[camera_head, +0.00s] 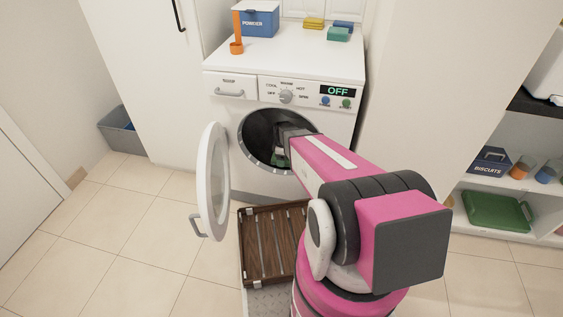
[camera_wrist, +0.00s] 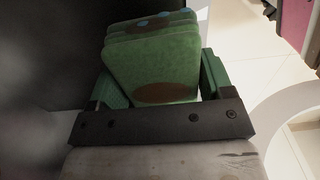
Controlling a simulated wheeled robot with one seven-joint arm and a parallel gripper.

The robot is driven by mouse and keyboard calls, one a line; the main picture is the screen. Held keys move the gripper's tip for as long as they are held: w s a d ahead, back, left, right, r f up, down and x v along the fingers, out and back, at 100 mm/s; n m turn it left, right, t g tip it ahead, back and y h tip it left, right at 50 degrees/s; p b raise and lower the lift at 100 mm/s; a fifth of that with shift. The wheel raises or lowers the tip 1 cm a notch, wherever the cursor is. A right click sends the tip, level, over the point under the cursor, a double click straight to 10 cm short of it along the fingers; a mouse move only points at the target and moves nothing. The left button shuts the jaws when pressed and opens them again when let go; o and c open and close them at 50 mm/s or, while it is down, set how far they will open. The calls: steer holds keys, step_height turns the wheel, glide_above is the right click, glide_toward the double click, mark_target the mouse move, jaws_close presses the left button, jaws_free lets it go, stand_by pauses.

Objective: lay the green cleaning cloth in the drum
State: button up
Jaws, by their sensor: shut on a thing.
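The washing machine (camera_head: 285,62) stands against the back, with its round door (camera_head: 213,180) swung open to the left. The drum (camera_head: 258,125) is a dark round opening in its front. My gripper (camera_head: 282,150) is at the drum's mouth, toward its right side. In the wrist view my gripper (camera_wrist: 160,82) is shut on the green cleaning cloth (camera_wrist: 150,70), a folded green stack with brown and blue spots. The cloth lies between the two green-sided fingers, against dark space at left. In the head view my arm and the rim mostly hide the cloth.
A wooden slatted crate (camera_head: 268,250) lies on the floor below the drum. A blue powder box (camera_head: 257,20), an orange scoop (camera_head: 237,46) and several sponges (camera_head: 338,34) sit on the machine's top. A shelf (camera_head: 500,180) stands at right.

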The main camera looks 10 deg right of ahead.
steer(key=shift+w+d+f, duration=0.1)
steer(key=shift+w+d, duration=0.2)
steer(key=shift+w, duration=0.4)
steer(key=shift+w+d+r, duration=0.1)
steer(key=shift+w+d, duration=0.15)
steer(key=shift+w, duration=0.5)
steer(key=shift+w+d+f, duration=0.1)
steer(key=shift+w+d, duration=0.2)
steer(key=shift+w, duration=0.4)
steer(key=shift+w+d+f, duration=0.1)
steer(key=shift+f, duration=1.1)
steer(key=o, duration=0.9)
steer(key=shift+o, duration=0.2)
steer(key=shift+r, duration=0.1)
